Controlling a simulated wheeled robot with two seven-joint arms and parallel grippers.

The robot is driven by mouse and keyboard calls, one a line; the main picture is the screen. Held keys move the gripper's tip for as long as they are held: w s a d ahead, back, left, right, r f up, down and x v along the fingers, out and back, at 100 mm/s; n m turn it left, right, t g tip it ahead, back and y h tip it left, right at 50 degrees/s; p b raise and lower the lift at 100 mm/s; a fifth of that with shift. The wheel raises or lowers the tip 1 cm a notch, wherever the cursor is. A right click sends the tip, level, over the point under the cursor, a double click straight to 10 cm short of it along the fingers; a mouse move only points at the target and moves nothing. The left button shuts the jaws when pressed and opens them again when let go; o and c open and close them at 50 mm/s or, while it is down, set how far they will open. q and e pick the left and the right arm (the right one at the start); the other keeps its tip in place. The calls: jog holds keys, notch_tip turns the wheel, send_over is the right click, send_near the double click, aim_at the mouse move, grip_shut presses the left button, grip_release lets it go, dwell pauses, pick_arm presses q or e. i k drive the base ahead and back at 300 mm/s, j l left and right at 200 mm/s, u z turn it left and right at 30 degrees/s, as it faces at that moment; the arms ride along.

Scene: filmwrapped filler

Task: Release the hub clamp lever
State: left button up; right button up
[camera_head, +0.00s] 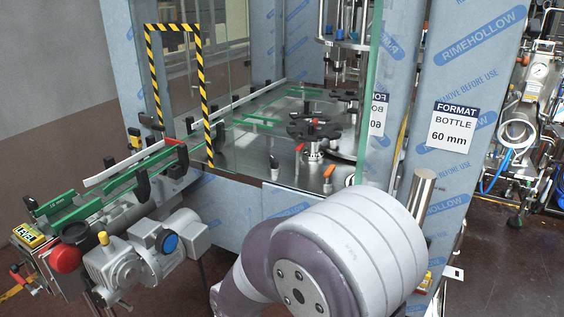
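Behind the glass guard, a black star wheel (315,130) sits on a metal hub (313,155) above the steel machine deck. A small red lever (299,147) shows beside the hub, just below the wheel. A larger orange-red lever (329,171) stands at the deck's front edge. Both are too small to tell their exact position, and I cannot tell for sure which is the hub clamp lever. A large white and purple-grey link of my own arm fills the lower middle. Neither of my grippers is in view.
A conveyor with green guide rails (60,203) runs from the lower left through a yellow-black striped frame (148,75). A grey motor (125,265) and red button (66,257) stand below it. A blue film-wrapped post with a bottle-format sign (454,125) is at right.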

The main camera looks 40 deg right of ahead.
aim_at(331, 168)
jog(key=i+z, duration=0.4)
jog(key=i+j+z, duration=0.15)
jog(key=z, duration=0.25)
jog(key=i+j+z, duration=0.2)
jog(key=i+z, duration=0.2)
jog(key=i+j+z, duration=0.1)
jog(key=z, duration=0.4)
jog(key=j+z, duration=0.15)
jog(key=z, duration=0.3)
jog(key=i+u, duration=0.25)
jog(key=i, duration=0.2)
jog(key=i+l+u, duration=0.25)
jog(key=i, duration=0.25)
jog(key=i+l+u, duration=0.1)
jog(key=i+u, duration=0.15)
jog(key=i, duration=0.2)
jog(key=i+l+u, duration=0.25)
jog(key=i+l, duration=0.05)
jog(key=i, duration=0.1)
